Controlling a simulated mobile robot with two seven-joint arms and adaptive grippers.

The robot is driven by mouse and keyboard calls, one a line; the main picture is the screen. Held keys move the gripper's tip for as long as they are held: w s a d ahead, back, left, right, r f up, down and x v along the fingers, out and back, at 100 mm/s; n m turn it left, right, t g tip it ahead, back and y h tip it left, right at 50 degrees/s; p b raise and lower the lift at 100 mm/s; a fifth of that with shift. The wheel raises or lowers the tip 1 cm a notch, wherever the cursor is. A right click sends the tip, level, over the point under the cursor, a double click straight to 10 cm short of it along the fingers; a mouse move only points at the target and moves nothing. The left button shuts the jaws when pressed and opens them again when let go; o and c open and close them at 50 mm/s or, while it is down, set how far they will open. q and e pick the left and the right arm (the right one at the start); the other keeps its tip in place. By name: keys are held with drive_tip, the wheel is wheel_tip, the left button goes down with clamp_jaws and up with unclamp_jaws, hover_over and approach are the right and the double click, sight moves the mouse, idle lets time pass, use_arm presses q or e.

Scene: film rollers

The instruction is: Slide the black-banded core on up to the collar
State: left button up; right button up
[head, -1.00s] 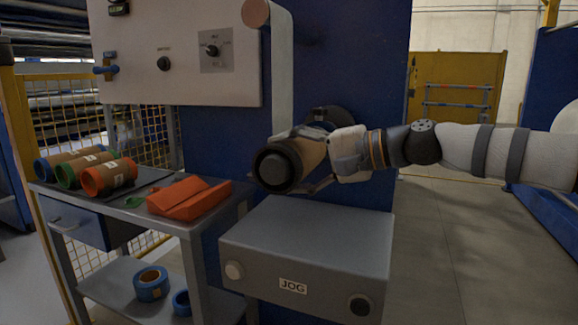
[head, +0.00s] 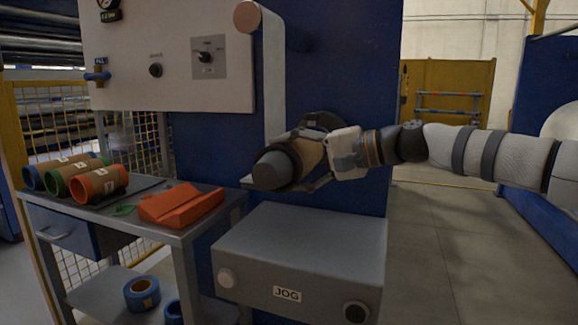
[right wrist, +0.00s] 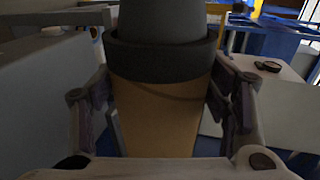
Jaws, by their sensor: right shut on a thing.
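The tan core (head: 311,152) with a black band (head: 288,158) at its near end sits around the grey shaft. The shaft's tip (head: 268,171) sticks out past the band toward the lower left. My right gripper (head: 303,161) is shut on the core, with one finger on each side. In the right wrist view the core (right wrist: 160,115) fills the space between the fingers, with the black band (right wrist: 162,60) and the grey shaft (right wrist: 160,20) beyond it.
A grey JOG box (head: 300,245) stands just below the core. A bench (head: 185,232) at left carries orange, green and blue cores and an orange cradle (head: 180,205). A pale web hangs from a roller (head: 247,17) close behind the shaft. The floor at right is clear.

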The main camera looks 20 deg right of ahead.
drive_tip(key=shift+w+d, duration=0.4)
drive_tip(key=shift+w, duration=0.15)
drive_tip(key=shift+r, duration=0.1)
drive_tip(key=o, duration=1.5)
drive_tip(key=shift+w+d, duration=0.1)
drive_tip(key=v, duration=1.2)
